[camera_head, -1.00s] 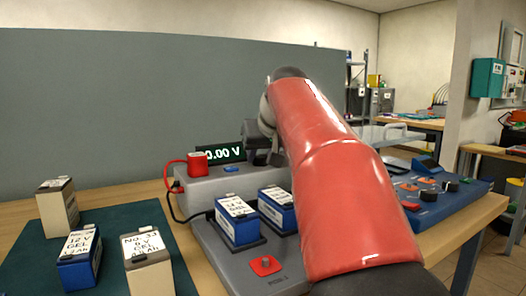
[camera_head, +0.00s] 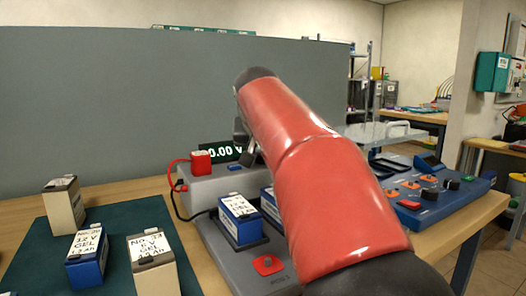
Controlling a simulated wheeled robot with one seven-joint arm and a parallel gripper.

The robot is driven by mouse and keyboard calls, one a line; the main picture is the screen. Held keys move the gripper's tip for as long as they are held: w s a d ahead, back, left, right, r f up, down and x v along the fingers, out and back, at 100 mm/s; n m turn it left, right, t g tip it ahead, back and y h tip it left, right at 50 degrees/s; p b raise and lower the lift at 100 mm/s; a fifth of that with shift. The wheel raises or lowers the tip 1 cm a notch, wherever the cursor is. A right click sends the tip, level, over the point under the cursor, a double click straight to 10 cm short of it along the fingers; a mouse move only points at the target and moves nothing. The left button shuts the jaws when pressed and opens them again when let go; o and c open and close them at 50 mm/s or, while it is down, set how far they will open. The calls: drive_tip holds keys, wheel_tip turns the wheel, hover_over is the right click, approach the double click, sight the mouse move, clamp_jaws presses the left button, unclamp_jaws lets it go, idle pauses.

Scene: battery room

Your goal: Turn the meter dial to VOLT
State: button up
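The meter (camera_head: 205,187) is a grey box at the back of the table with a dark display (camera_head: 221,151) reading 0.00 V. A red plug block (camera_head: 201,160) with a red lead and a small blue part (camera_head: 235,168) sit on its top. I see no dial or VOLT mark; my red arm covers the meter's right end. My gripper (camera_head: 243,143) shows only as a grey sliver beside the display, mostly behind my arm. Its fingertips are hidden, so I cannot tell whether it is open or touching anything.
A grey tray (camera_head: 225,255) in front of the meter holds a blue battery (camera_head: 239,220), another partly hidden, and a red button (camera_head: 267,264). Loose batteries stand on the dark green mat (camera_head: 115,222) at left. A blue panel with knobs (camera_head: 430,205) is at right. A grey partition stands behind.

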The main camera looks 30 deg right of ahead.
drive_tip(key=o, duration=1)
drive_tip(key=shift+c, duration=0.2)
drive_tip(key=v, duration=0.8)
drive_tip(key=shift+w+f, duration=0.1)
